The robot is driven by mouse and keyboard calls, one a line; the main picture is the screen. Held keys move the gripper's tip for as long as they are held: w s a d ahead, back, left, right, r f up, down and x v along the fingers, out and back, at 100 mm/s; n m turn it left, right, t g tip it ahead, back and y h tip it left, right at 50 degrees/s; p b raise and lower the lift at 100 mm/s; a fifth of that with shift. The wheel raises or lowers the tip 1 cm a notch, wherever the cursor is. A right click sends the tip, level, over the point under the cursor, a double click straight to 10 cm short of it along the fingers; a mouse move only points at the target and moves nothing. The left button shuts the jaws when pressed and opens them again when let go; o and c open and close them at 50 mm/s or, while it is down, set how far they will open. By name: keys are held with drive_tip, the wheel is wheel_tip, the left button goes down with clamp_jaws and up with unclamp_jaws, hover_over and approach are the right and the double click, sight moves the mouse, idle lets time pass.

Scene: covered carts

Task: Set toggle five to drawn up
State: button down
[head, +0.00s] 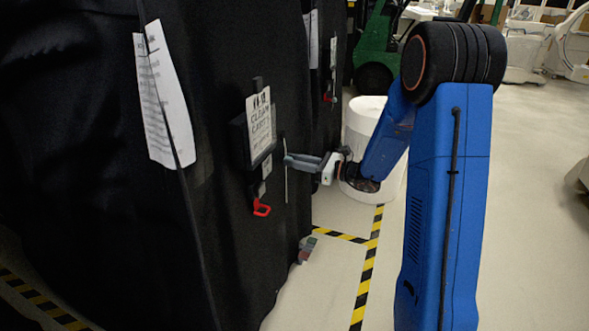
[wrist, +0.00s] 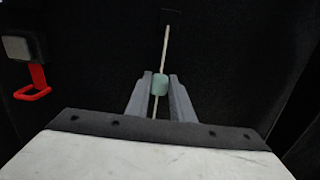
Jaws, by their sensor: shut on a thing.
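A small green toggle (wrist: 160,84) sits on a thin pale cord (wrist: 165,52) that hangs down the black cart cover. In the wrist view my gripper (wrist: 160,86) has its two grey fingers closed on either side of the toggle. The cord runs up from the toggle to a dark patch on the cover, and a short length shows below it. In the head view my gripper (head: 290,160) reaches in from the right at the cord (head: 286,172), with a bit of green at its fingertips. Any number on the toggle cannot be read.
A red hook (head: 261,208) hangs beneath a sign (head: 259,124) on the cover, left of my gripper; it also shows in the wrist view (wrist: 33,88). A white paper (head: 163,95) hangs further left. A white drum (head: 364,125) stands behind my arm.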

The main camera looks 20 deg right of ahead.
drive_tip(key=c, duration=1.5)
unclamp_jaws()
drive_tip(key=v, duration=1.7)
drive_tip(key=shift+s+d, duration=0.15)
drive_tip(key=shift+d, duration=0.05)
